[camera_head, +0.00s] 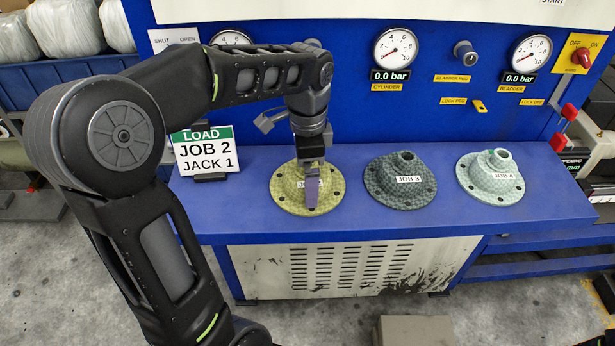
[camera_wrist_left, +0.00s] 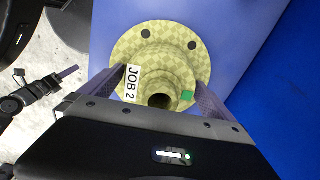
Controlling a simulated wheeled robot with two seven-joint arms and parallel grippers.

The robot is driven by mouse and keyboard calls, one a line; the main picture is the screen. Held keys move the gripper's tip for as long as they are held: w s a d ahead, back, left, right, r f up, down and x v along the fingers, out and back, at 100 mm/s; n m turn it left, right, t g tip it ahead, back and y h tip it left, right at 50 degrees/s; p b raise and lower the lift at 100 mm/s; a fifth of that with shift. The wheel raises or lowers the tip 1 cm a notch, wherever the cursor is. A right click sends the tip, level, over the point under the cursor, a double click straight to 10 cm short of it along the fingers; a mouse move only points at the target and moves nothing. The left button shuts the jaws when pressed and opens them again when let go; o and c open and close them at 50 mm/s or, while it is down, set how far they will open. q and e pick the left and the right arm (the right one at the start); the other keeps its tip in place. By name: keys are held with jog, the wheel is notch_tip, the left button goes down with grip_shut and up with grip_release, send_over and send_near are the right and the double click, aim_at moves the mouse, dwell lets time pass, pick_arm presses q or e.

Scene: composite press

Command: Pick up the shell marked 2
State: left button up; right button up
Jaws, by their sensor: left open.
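The yellow-green shell marked JOB 2 (camera_head: 284,190) sits on the blue shelf of the press, leftmost of three shells. In the left wrist view the same shell (camera_wrist_left: 153,68) shows its JOB 2 label, its round neck opening and a small green square. My left gripper (camera_head: 312,190) is at this shell from above, and a finger hides most of its label in the head view. In the left wrist view the open fingers of my left gripper (camera_wrist_left: 152,92) lie on either side of the shell's neck; contact cannot be told. My right gripper is not in the head view.
A dark shell marked JOB 3 (camera_head: 385,190) and a pale shell marked JOB 4 (camera_head: 478,186) stand to the right on the blue shelf (camera_head: 420,225). A sign reading LOAD JOB 2 JACK 1 (camera_head: 205,152) stands at left. The blue gauge panel (camera_head: 350,70) rises behind.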

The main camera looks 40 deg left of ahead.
pick_arm(q)
jog(key=shift+c, duration=0.2)
jog(key=c, duration=1.4)
